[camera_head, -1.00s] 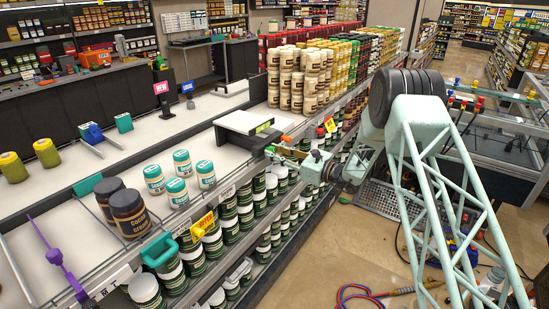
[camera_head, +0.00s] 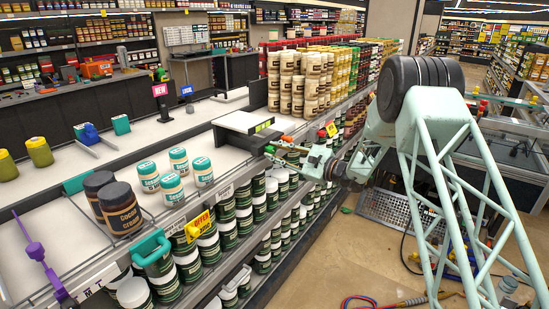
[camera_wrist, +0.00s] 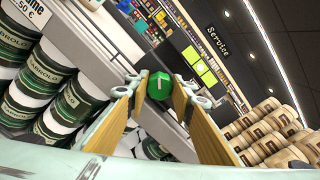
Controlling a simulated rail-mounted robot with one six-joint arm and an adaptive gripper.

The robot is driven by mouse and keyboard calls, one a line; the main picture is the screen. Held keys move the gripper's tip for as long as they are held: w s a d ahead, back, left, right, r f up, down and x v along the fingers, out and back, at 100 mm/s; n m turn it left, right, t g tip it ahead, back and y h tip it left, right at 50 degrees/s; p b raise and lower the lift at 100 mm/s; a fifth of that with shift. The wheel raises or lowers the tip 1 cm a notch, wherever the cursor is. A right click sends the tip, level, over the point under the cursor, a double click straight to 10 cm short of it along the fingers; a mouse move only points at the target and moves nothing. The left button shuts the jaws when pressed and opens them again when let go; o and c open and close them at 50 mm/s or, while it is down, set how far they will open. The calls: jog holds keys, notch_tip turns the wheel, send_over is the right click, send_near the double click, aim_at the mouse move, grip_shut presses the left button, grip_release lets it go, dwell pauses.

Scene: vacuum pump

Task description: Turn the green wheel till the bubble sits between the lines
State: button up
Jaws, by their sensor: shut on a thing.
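The green wheel (camera_wrist: 160,86) is a small faceted knob with a pale mark on its face. In the wrist view it sits between the two tan fingers of my gripper (camera_wrist: 158,92), which is shut on it. In the head view my gripper (camera_head: 271,152) is at the shelf edge, below the front of a white-topped box (camera_head: 240,122). A yellow-green level vial (camera_head: 263,126) is set in this box. It also shows in the wrist view (camera_wrist: 205,73), beyond and right of the wheel.
White cocoa-coloured jar stacks (camera_head: 296,83) stand behind the box. Teal-lidded jars (camera_head: 172,189) stand on the shelf to its left. Green-and-white cans (camera_head: 236,218) fill the lower shelf beneath. A yellow tag (camera_head: 331,129) stands at the shelf edge just right of my gripper.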

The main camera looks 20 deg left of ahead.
jog(key=shift+n+b, duration=0.8)
jog(key=o, duration=0.8)
jog(key=shift+o, duration=0.2)
jog(key=v, duration=1.2)
